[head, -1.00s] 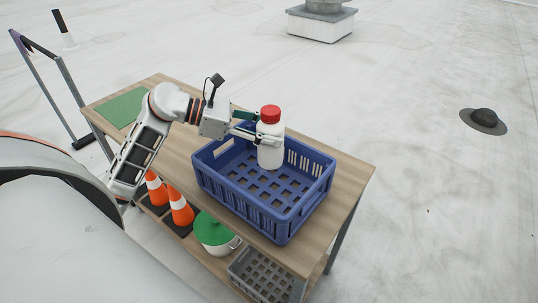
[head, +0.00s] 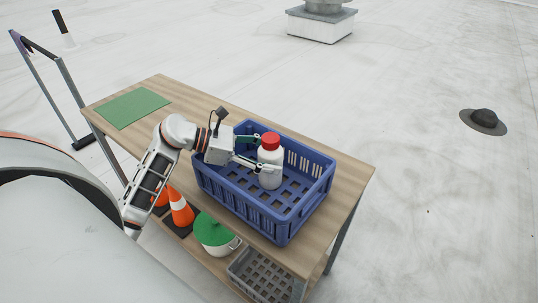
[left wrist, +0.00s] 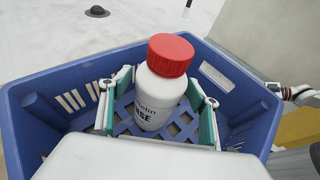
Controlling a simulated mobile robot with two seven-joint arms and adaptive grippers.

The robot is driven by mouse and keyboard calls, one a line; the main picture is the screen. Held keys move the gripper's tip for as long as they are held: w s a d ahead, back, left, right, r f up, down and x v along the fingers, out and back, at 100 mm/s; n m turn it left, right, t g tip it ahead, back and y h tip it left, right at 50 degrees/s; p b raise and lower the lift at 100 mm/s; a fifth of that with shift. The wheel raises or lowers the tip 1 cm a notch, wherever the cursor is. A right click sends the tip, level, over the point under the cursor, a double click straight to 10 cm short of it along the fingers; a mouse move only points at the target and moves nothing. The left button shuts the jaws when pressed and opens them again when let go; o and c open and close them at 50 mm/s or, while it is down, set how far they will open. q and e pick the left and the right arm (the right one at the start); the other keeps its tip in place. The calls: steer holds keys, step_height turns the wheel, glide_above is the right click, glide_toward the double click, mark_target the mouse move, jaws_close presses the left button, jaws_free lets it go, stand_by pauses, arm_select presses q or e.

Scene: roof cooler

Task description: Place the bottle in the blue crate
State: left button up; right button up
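The white bottle (head: 270,168) with a red cap stands upright inside the blue crate (head: 246,203) on the table; its base appears to rest on the crate floor. The left wrist view shows the bottle (left wrist: 157,98) with part of a label, with crate walls around it. My left gripper (head: 256,154) reaches over the crate's left side. Its two fingers (left wrist: 160,108) are on either side of the bottle, with a visible gap on each side, so it is open. My right gripper is not in view.
A green mat (head: 132,107) lies on the far left of the wooden table (head: 345,185). Below are orange cones (head: 180,208), a pot with a green lid (head: 214,232) and a grey crate (head: 262,272). The tabletop right of the blue crate is clear.

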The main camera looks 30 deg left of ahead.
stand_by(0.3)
arm_select(q)
steer(key=b+v, duration=0.1)
steer(key=v, duration=1.1)
steer(key=shift+b, duration=0.3)
steer(key=shift+r, duration=0.1)
